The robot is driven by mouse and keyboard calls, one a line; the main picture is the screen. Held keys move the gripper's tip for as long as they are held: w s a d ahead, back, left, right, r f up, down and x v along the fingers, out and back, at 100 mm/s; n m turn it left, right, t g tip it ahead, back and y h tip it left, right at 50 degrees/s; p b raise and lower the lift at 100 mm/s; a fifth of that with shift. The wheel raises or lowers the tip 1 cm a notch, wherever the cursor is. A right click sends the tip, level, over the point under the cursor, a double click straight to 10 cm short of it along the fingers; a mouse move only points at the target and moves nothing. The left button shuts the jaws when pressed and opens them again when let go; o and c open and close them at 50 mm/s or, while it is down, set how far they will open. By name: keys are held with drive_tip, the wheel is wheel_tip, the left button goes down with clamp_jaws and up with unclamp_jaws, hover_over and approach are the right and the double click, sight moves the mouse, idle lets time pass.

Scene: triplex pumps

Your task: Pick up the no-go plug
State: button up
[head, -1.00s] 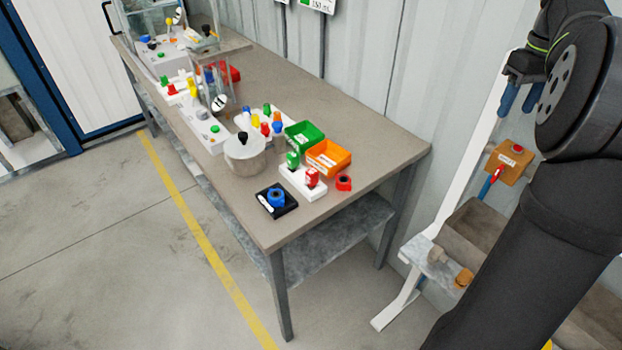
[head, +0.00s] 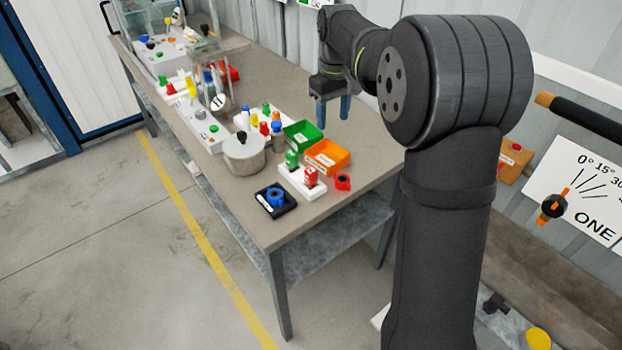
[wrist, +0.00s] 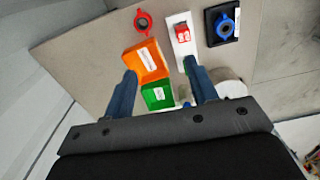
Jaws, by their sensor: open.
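The red plug (head: 311,177), which I take to be the no-go plug though its label is too small to read, stands upright in a white block (head: 290,180). A green plug (head: 291,159) stands in the same block. In the wrist view the red plug (wrist: 182,32) shows at the top, beyond my fingertips, and my right finger hides most of the green plug. My gripper (head: 333,110) is open and empty, fingers pointing down, high above the table's wall side. The wrist view shows its fingers (wrist: 159,68) apart over the bins.
A green bin (head: 303,134) and an orange bin (head: 327,157) stand behind the block. A red ring (head: 343,182) lies to its right. A blue ring (head: 276,197) sits on a black base in front. A metal pot (head: 245,158) stands left. The table's near corner is clear.

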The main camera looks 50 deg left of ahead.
hover_over(311, 170)
drive_tip(key=f, duration=0.2)
wheel_tip(311, 170, down, 11)
drive_tip(key=shift+w+d+r, duration=0.1)
drive_tip(key=shift+r, duration=0.1)
drive_tip(key=shift+f, duration=3.05)
drive_tip(key=shift+c, duration=0.2)
drive_tip(key=c, duration=1.1)
